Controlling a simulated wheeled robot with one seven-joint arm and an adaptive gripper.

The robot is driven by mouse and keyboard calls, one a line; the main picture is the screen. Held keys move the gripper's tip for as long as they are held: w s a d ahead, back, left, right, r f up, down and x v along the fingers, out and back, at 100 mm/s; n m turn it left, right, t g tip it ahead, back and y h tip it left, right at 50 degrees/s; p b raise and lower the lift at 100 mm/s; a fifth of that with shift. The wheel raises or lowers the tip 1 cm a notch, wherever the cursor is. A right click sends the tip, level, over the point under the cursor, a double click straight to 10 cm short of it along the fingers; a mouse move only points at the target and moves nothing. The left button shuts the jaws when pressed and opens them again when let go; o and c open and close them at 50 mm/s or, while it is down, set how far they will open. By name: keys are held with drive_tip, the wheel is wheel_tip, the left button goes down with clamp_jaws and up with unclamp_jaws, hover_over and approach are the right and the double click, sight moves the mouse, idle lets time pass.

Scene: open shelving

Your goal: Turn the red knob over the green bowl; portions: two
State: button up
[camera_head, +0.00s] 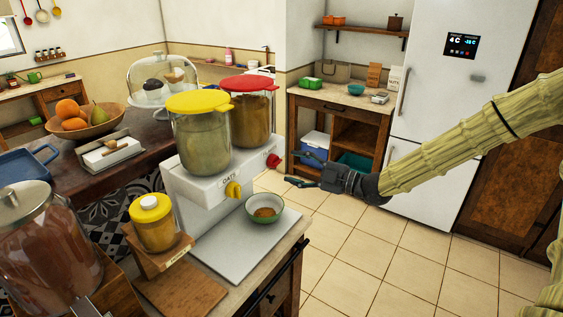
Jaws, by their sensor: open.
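The red knob (273,160) is on the front of a white two-jar dispenser (201,190), on the jar with the red lid (249,83). A yellow knob (233,190) is left of it, under the jar with the yellow lid (199,102). I see a gap between fingers and knob.
A small yellow-lidded jar (154,222) on a wooden stand and a large brown-filled jar (45,250) are at the left of the counter. A fruit bowl (112,124) and a cake dome (163,72) stand behind. The tiled floor (370,255) at right is clear.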

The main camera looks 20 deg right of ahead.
sight(279, 163)
drive_tip(key=shift+p+x, duration=0.65)
drive_tip(key=shift+x, duration=2.05)
drive_tip(key=c, duration=1)
drive_tip(key=shift+c, duration=0.2)
drive_tip(key=shift+m, duration=0.3)
drive_tip(key=m+t+b, duration=0.1)
drive_tip(key=m, duration=0.5)
drive_tip(key=m+t+b, duration=0.1)
drive_tip(key=m+b, duration=0.1)
drive_tip(key=m, duration=0.4)
drive_tip(key=m+h+b, duration=0.1)
drive_tip(key=m, duration=0.5)
drive_tip(key=shift+t, duration=0.4)
drive_tip(key=shift+m, duration=0.5)
